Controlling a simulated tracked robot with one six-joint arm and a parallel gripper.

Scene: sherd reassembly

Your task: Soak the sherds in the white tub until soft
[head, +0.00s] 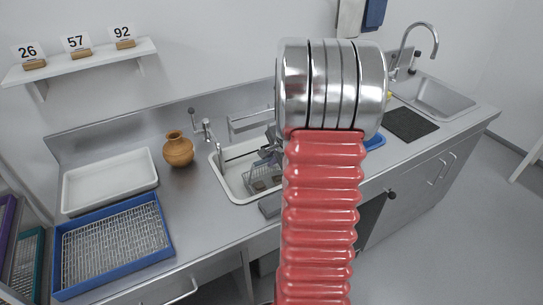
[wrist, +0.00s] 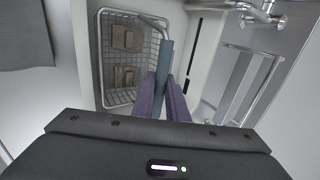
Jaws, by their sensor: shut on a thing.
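The white tub (head: 236,191) is set in the steel counter, partly hidden behind my arm. A wire basket (head: 252,173) shows within the tub's outline; I cannot tell whether it rests on the bottom or hangs above it. Brown sherds (wrist: 123,77) lie in the basket in the wrist view, in two groups. My gripper (wrist: 165,92) is shut on the basket's grey-blue handle (wrist: 165,60), with the basket beyond its fingers. In the head view my gripper (head: 270,153) is over the tub, largely behind my red arm. Any water is hard to make out.
A tap (head: 207,131) stands behind the tub, near my gripper. A brown pot (head: 178,149) stands left of the tub. A white tray (head: 110,181) and a blue-framed mesh rack (head: 113,245) lie further left. A numbered shelf (head: 80,60) hangs above. A sink (head: 437,98) is at right.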

